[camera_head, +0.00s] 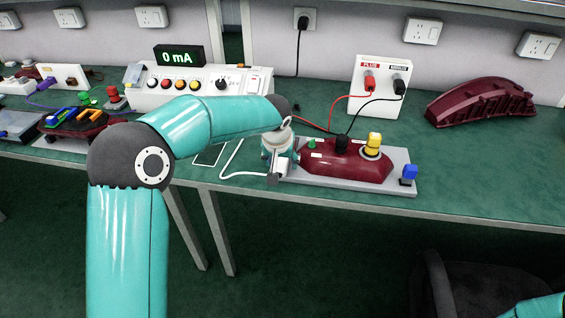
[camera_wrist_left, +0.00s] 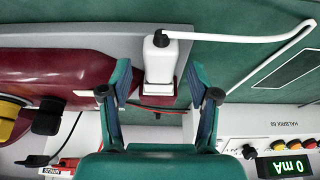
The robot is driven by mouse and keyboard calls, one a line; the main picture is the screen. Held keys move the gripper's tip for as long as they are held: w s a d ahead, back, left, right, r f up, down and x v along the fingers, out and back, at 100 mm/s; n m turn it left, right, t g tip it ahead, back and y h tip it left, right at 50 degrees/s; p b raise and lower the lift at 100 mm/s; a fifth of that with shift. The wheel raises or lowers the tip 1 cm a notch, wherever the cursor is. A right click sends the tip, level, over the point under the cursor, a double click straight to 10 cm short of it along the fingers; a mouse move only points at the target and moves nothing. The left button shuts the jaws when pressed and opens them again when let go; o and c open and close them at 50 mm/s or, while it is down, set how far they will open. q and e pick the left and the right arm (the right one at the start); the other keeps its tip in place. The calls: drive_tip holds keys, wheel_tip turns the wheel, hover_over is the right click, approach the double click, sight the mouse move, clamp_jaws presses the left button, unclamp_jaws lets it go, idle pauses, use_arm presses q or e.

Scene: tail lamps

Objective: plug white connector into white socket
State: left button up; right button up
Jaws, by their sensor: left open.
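The white connector (camera_wrist_left: 160,62) shows in the left wrist view with its white cable (camera_wrist_left: 245,42) leading off to the right. It stands at one end of the dark red tail lamp (camera_wrist_left: 70,68), which lies on a grey base plate in the head view (camera_head: 345,168). My left gripper (camera_wrist_left: 157,76) is open, with one finger on each side of the connector and a visible gap to each. In the head view the left gripper (camera_head: 278,160) is at the lamp's left end. The white socket is hidden, so I cannot tell whether the connector is seated. My right gripper is out of view.
Green, yellow, black and blue plugs (camera_head: 409,173) stand on or near the lamp. A PLUS/MINUS supply box (camera_head: 381,105) with red and black leads is behind it. The meter display (camera_head: 179,56) reads 0 mA. Another red lamp (camera_head: 482,101) lies at right; the front right bench is clear.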

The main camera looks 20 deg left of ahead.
use_arm(q)
drive_tip(key=a+v, duration=0.1)
drive_tip(key=v, duration=0.9)
drive_tip(key=shift+s+d+r, duration=0.15)
drive_tip(key=shift+d+r, duration=0.15)
drive_tip(key=shift+d, duration=0.2)
drive_tip(key=shift+a, duration=0.1)
